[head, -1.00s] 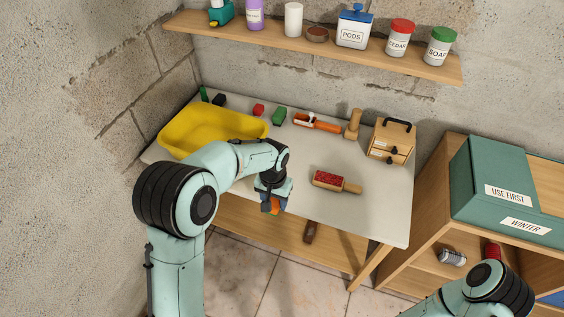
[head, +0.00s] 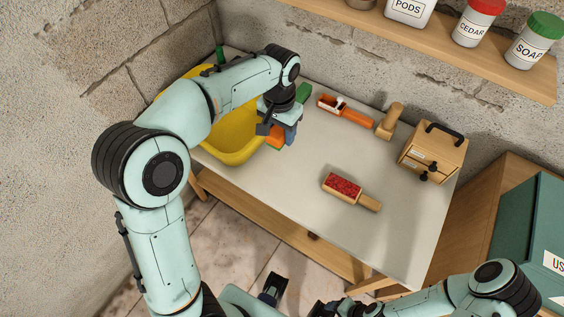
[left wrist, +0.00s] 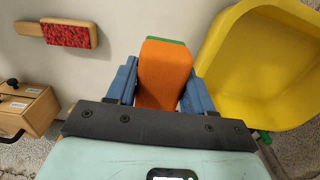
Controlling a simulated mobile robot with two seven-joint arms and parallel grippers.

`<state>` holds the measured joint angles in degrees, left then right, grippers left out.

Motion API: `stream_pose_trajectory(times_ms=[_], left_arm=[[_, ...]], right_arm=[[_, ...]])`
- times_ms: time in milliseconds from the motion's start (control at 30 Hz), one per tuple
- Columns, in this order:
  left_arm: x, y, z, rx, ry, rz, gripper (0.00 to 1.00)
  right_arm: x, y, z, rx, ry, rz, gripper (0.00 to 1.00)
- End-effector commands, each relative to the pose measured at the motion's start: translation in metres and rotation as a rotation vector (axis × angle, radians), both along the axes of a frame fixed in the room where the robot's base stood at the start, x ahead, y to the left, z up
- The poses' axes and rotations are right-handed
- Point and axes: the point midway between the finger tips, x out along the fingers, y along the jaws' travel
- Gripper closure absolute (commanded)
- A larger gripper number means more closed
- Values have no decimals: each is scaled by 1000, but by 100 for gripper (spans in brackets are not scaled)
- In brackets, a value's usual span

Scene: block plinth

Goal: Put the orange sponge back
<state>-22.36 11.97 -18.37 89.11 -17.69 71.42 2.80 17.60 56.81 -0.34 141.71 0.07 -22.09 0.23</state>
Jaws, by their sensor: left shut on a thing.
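The orange sponge (head: 274,139) has a thin green layer and is in my left gripper (head: 279,133), beside the right rim of the yellow tub (head: 232,152). In the left wrist view the sponge (left wrist: 164,72) stands between the two blue fingers of the shut gripper (left wrist: 163,88). The yellow tub (left wrist: 268,70) is just to the right of it there. I cannot tell whether the sponge touches the table. My right arm enters at the bottom right of the head view; its gripper (head: 322,308) is dark and partly cut off, so its jaws are unclear.
On the grey table (head: 310,200) lie a red-bristled brush (head: 343,187), an orange-handled tool (head: 345,112), a wooden stamp-like piece (head: 390,121) and a green block (head: 303,92). A wooden drawer box (head: 432,152) stands at right. The shelf (head: 520,75) holds jars. The table's front middle is clear.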

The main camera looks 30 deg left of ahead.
Motion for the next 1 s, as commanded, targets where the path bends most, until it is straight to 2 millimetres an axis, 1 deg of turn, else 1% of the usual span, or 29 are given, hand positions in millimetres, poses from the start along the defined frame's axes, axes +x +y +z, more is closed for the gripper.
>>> stream_pose_trajectory(times_ms=[33, 100, 200, 333, 433, 567, 800, 900, 1000], left_arm=[[-2, 0, -19, 2, 7, 0, 77], [-1, 0, -38, 2, 8, 1, 77], [-1, 0, -65, 1, 7, 2, 77], [-1, 0, -94, 1, 6, 1, 77], [0, 0, -108, 1, 3, 0, 77], [0, 0, -117, 0, 2, 1, 77], [0, 0, -151, 0, 3, 3, 77], [0, 0, -158, 0, 1, 2, 77], [0, 0, -158, 0, -1, 1, 77]], right_arm=[[-2, 0, -5, 0, 2, 0, 39], [-3, 0, -8, 0, 3, 0, 39], [-4, 0, -12, 0, 6, 0, 39], [-5, 0, -16, 0, 7, 0, 39], [-6, 0, -17, 0, 7, 0, 39], [-6, 0, -18, 0, 7, 0, 39], [-7, 0, -23, 0, 9, 0, 39], [-8, 0, -23, 0, 9, 0, 39], [-8, 0, -23, 0, 9, 0, 39]])
